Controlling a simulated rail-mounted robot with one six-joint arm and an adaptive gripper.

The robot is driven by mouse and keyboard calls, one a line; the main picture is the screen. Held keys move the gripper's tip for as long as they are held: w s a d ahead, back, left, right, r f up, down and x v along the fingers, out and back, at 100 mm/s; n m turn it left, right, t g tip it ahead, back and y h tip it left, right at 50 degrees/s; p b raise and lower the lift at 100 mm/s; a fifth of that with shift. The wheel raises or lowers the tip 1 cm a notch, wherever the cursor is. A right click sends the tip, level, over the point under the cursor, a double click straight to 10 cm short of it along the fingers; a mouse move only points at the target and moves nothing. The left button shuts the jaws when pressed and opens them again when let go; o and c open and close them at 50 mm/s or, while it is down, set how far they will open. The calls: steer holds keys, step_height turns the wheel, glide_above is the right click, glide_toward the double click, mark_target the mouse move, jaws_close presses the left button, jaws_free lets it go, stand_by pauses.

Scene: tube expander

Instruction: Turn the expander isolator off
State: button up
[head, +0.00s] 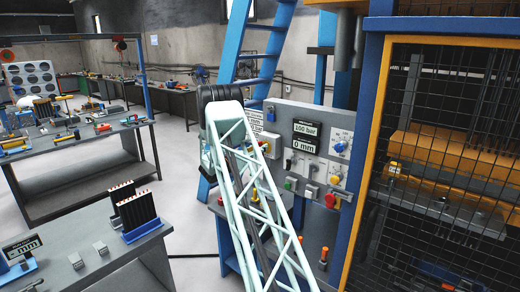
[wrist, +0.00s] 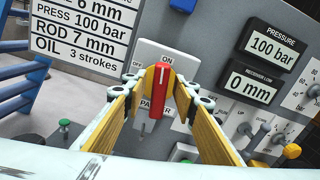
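The red isolator handle (wrist: 159,92) stands upright on a white plate (wrist: 152,50) in the wrist view, its top under the ON label. The OFF label is to its left. My gripper (wrist: 163,88) has its yellow-padded fingers spread on either side of the handle. The fingertips are close to the handle. I cannot tell whether either one touches it.
Right of the isolator are the pressure display (wrist: 272,46) reading 100 bar, a 0 mm display (wrist: 250,82), small levers and a yellow knob (wrist: 292,151). A sign (wrist: 82,30) is at upper left. The mesh-guarded press (head: 445,150) stands right of the panel.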

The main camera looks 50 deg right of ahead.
steer(key=shift+d, duration=0.15)
steer(key=shift+c, duration=0.6)
steer(key=c, duration=0.7)
steer(key=shift+n, duration=0.4)
steer(key=n, duration=0.5)
steer(key=shift+w+f, duration=0.1)
steer(key=shift+w, duration=0.2)
steer(key=n+p, duration=0.1)
steer(key=n, duration=0.3)
steer(key=shift+w+f+n+p, duration=0.1)
steer(key=shift+f+n+p, duration=0.05)
steer(key=shift+n+p, duration=0.25)
steer(key=shift+w+f+n+p, duration=0.15)
steer(key=shift+n+p, duration=0.2)
steer(key=shift+n, duration=0.9)
steer(key=shift+s+f+n+p, duration=0.1)
steer(key=shift+n+p, duration=0.2)
steer(key=shift+n, duration=0.95)
